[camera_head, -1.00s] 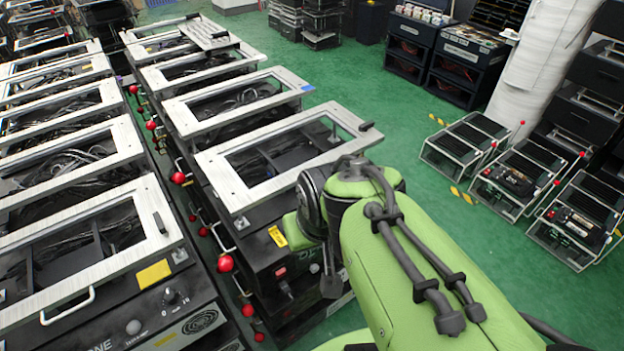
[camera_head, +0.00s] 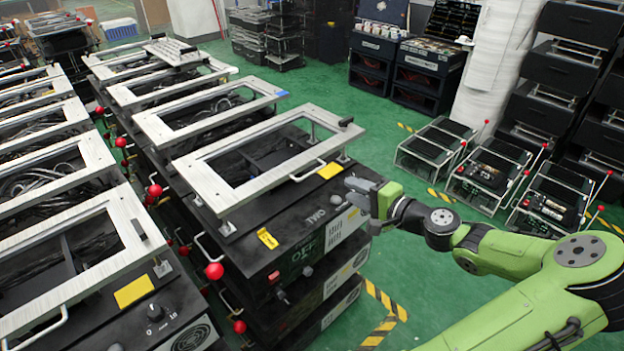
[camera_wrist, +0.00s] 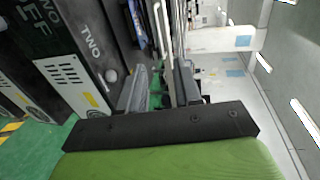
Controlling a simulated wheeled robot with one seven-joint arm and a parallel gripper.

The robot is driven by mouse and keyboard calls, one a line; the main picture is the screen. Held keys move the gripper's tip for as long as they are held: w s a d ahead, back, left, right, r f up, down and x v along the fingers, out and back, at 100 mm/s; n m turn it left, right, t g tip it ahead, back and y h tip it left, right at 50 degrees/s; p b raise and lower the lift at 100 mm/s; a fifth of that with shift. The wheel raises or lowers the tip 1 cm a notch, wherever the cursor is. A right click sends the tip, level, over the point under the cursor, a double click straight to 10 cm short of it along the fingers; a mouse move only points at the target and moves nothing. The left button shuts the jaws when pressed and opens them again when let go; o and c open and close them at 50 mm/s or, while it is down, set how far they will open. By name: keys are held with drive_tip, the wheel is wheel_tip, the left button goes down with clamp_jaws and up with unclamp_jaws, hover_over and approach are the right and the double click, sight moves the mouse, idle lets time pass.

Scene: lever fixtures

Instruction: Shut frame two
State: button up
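Frame two is the silver rectangular frame (camera_head: 200,185) on the black fixture marked TWO (camera_head: 318,215). It stands raised on short posts, with a gap between it and the fixture body. A bar handle (camera_head: 308,172) is on its near right edge. My gripper (camera_head: 353,190) is just right of the fixture's TWO side, lower than the frame and apart from the handle. In the wrist view my gripper's two grey fingers (camera_wrist: 160,90) are spread with nothing between them. The TWO panel (camera_wrist: 85,65) shows to their left there.
A red-knobbed lever (camera_head: 214,271) stands at the fixture's left side. Fixture ONE (camera_head: 150,325) is close on the left, and more framed fixtures stretch behind. Low racks (camera_head: 485,180) stand on the right. Green floor (camera_head: 400,270) is open between them.

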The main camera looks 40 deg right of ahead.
drive_tip(key=b+x, duration=0.3)
drive_tip(key=x, duration=1)
drive_tip(key=shift+w+a+f, duration=0.15)
drive_tip(key=shift+w+f, duration=0.05)
drive_tip(key=shift+w, duration=0.2)
clamp_jaws()
idle(0.5)
